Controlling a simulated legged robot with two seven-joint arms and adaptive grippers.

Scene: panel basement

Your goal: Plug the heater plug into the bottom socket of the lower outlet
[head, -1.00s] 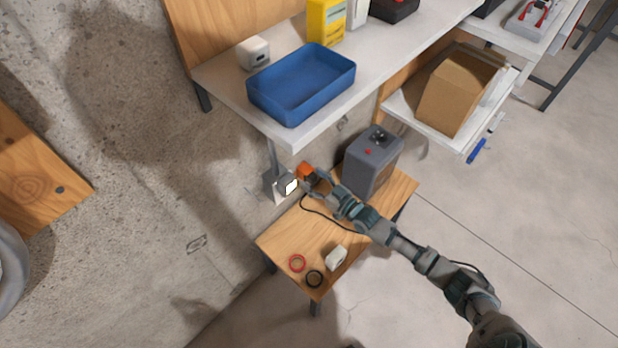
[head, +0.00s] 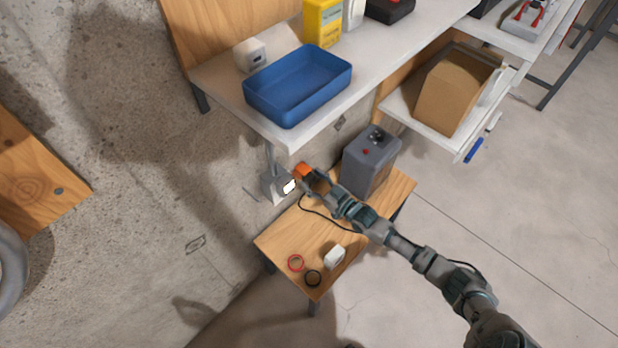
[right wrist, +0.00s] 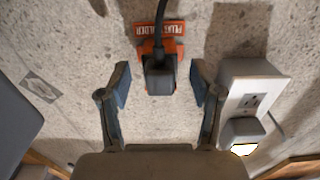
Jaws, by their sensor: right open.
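The black heater plug (right wrist: 160,75) sits in an orange plug holder (right wrist: 175,50) on the concrete wall, its cord running up in the right wrist view. The orange holder also shows in the head view (head: 302,170). My right gripper (right wrist: 161,86) is open, with one finger on each side of the plug and gaps between. In the head view it (head: 309,184) is close to the holder, and the plug is hidden there. The outlet (right wrist: 236,100) is to the right in the wrist view, with one socket face showing. My left gripper is not in view.
A grey block with a lit white face (right wrist: 243,134) covers part of the outlet. The grey heater-like box (head: 370,160) stands on a small wooden table (head: 280,235) with rings and a white block. A white bench (head: 220,85) with a blue tray (head: 298,88) overhangs the outlet.

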